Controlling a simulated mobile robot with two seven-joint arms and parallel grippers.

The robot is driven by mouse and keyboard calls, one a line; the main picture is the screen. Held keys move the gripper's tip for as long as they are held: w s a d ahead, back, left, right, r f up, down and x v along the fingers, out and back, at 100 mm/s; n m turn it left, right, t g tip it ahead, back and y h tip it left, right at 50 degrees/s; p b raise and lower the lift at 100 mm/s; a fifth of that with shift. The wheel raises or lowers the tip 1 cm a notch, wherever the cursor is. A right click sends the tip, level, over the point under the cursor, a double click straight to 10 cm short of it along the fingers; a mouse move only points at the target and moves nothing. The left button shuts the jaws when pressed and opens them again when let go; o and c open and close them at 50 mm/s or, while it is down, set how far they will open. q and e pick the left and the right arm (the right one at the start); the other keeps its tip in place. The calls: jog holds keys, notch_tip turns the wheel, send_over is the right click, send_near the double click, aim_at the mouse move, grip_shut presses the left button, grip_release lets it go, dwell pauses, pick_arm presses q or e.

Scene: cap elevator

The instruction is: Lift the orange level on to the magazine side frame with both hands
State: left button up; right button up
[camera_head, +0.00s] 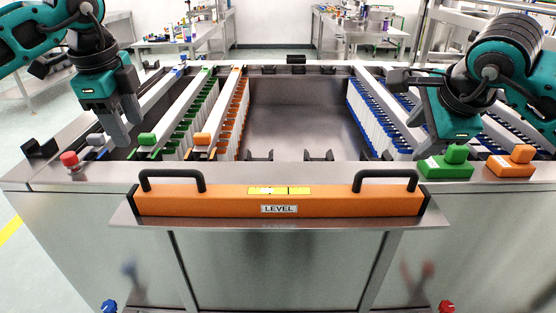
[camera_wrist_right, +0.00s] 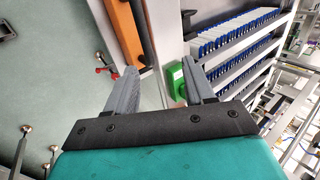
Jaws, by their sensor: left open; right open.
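The orange level (camera_head: 330,203) lies on a narrow steel ledge at the front of the machine, with a black handle at its left end (camera_head: 172,175) and another at its right end (camera_head: 385,175). Behind it runs the steel frame rim (camera_head: 300,173) of the magazine. My left gripper (camera_head: 124,128) is open and empty, above and left of the left handle. My right gripper (camera_wrist_right: 160,78) is open and empty in the wrist view; in the head view it is right of and above the right handle, its fingers hard to see. The level (camera_wrist_right: 125,30) also shows in the wrist view.
A green block (camera_head: 446,165) and an orange block (camera_head: 512,163) sit on the rim at right. A red knob (camera_head: 69,160) is at left. Rows of green, orange and blue magazines flank an empty central bay (camera_head: 290,110). Space above the level is clear.

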jog(key=shift+s+d+r, duration=0.3)
jog(key=shift+d+r, duration=0.1)
jog(key=shift+d, duration=0.25)
jog(key=shift+s+d+r, duration=0.25)
jog(key=shift+d+r, duration=0.15)
jog(key=shift+d, duration=0.25)
